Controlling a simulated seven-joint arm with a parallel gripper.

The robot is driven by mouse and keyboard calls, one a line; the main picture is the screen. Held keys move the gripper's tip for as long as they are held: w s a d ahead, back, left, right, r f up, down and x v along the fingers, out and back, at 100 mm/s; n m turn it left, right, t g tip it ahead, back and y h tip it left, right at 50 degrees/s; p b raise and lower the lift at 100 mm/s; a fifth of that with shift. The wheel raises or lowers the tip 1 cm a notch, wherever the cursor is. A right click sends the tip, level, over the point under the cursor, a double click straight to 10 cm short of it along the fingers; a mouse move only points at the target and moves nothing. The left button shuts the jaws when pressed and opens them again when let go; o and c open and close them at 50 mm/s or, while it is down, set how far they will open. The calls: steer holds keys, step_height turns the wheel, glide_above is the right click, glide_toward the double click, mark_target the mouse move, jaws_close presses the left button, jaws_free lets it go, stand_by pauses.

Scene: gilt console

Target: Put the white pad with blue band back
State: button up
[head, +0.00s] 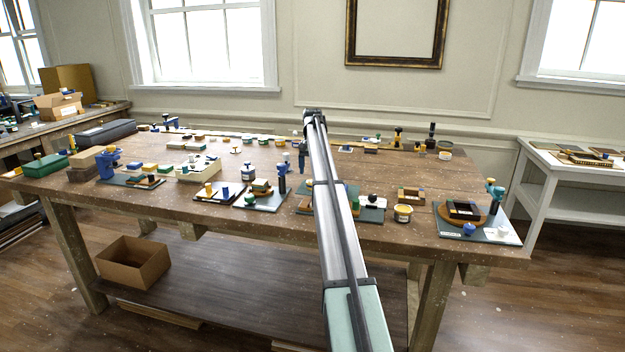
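My arm reaches from the bottom over the middle of the wooden table (130,197). What looks like my gripper (302,165) is a small dark shape below the arm's far end; whether its fingers are open or shut is too small to tell. I cannot pick out the white pad with blue band for sure. A small white piece (503,232) and a blue knob (469,230) are on the grey board (450,236) at the right front. My arm hides part of the table's middle.
Several boards with small parts line the front edge, with a tall dark post (282,180) and a yellow tub (403,213). A pale tray (197,171) stands left of centre. A cardboard box (134,262) is on the lower shelf. The right middle of the tabletop is fairly clear.

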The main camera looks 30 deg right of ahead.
step_height(320, 180, up, 6)
steer(key=shift+r, duration=0.15)
stand_by(0.5)
